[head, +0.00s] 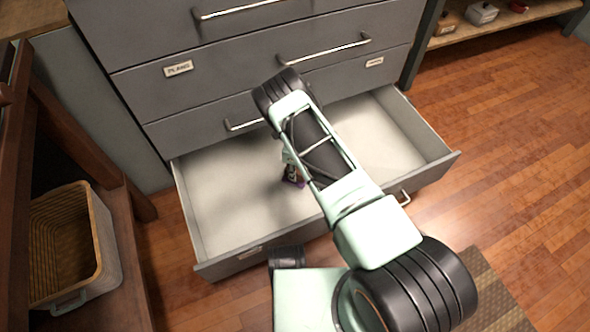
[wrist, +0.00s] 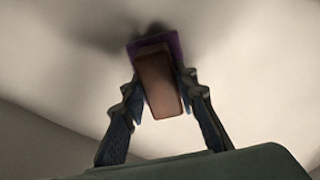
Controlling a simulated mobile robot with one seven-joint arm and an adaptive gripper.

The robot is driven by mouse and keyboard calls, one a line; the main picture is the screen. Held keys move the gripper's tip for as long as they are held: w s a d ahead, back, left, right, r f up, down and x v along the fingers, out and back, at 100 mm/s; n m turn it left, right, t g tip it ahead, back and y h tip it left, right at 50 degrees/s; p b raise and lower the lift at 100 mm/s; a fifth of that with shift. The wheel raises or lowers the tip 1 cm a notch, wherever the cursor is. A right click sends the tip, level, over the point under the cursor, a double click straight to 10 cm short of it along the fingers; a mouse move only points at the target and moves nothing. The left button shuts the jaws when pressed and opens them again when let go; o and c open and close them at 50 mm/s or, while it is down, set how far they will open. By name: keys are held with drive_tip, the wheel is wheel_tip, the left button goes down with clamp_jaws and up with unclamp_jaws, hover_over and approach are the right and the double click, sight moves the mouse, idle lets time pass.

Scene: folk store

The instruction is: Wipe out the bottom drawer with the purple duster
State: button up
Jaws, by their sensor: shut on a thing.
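The bottom drawer (head: 222,206) of the grey cabinet is pulled open and its pale floor looks bare. My gripper (wrist: 158,88) is inside the drawer, reaching down near its middle. It is shut on the brown block-like handle of the purple duster (wrist: 173,42). A bit of the duster's purple also shows low in the drawer in the head view (head: 293,180), partly hidden by my arm. The duster is close to the drawer floor; I cannot tell whether it touches. My arm hides part of the drawer's middle and front wall.
Closed drawers (head: 180,68) with metal handles rise above the open one. A wicker basket (head: 103,240) sits on a wooden shelf at the left. A low shelf (head: 480,30) with small items stands at the back right. A woven mat (head: 490,290) lies on the wooden floor at the front right.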

drive_tip(key=shift+f, duration=1)
idle(0.5)
drive_tip(key=shift+d, duration=0.1)
drive_tip(key=shift+w+d+r, duration=0.1)
drive_tip(key=shift+w+d, duration=0.3)
drive_tip(key=shift+d, duration=0.45)
drive_tip(key=shift+w+d, duration=0.35)
drive_tip(key=shift+d, duration=0.5)
drive_tip(key=shift+s+a+f, duration=0.15)
drive_tip(key=shift+s+a, duration=0.2)
drive_tip(key=shift+a, duration=0.4)
drive_tip(key=shift+s+a+f, duration=0.1)
drive_tip(key=shift+s+a, duration=0.2)
drive_tip(key=shift+a, duration=0.4)
drive_tip(key=shift+s+a+f, duration=0.1)
drive_tip(key=shift+s+a, duration=0.2)
drive_tip(key=shift+a, duration=0.15)
drive_tip(key=shift+w+r+p, duration=0.15)
drive_tip(key=shift+r+p, duration=1.5)
drive_tip(key=shift+r, duration=1.4)
